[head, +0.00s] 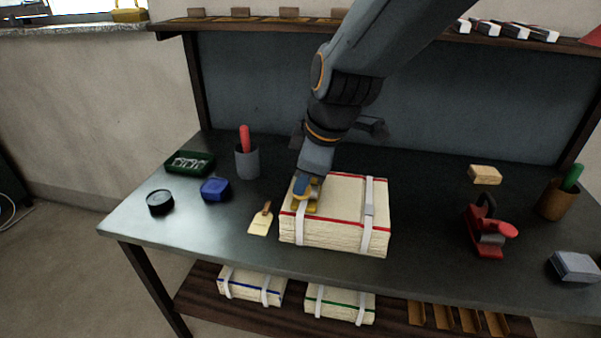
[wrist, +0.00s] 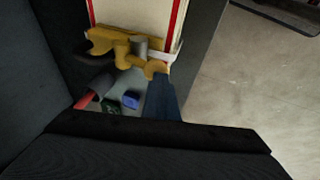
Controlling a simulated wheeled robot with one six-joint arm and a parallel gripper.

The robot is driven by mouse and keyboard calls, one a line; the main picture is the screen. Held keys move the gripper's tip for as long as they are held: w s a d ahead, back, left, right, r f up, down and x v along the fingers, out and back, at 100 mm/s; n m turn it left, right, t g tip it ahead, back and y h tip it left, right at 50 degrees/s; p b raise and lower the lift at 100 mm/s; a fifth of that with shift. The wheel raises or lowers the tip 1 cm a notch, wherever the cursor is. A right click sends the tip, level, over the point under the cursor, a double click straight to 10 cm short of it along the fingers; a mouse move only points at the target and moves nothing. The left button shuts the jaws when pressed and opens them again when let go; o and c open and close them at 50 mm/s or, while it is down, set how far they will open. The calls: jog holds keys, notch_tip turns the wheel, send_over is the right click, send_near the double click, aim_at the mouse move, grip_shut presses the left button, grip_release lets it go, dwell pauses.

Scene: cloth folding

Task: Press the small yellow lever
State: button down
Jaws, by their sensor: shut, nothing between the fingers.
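A thick cream cloth stack (head: 340,205) with red edges lies on the table, bound by two white straps. A small yellow lever (head: 313,206) sits on the left strap, partly hidden by my gripper. In the wrist view the lever (wrist: 154,69) shows as a rounded yellow end beside a yellow bar and a grey pin on the stack (wrist: 130,12). My gripper (head: 301,187) points down at the lever, shut and empty. Its dark blue tip (wrist: 162,95) appears right at the lever's rounded end; I cannot tell whether they touch.
A red clamp-like tool (head: 487,235) and brown cup (head: 556,202) stand right. Table between stack and tool is clear.

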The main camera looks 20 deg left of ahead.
jog(key=shift+s+d+f, duration=0.2)
jog(key=shift+f, duration=0.25)
jog(key=shift+r, duration=0.15)
jog(key=shift+r+p, duration=0.3)
jog(key=shift+r, duration=0.4)
jog(key=a+p+v, duration=0.1)
jog(key=v, duration=1.2)
jog(key=shift+r, duration=0.6)
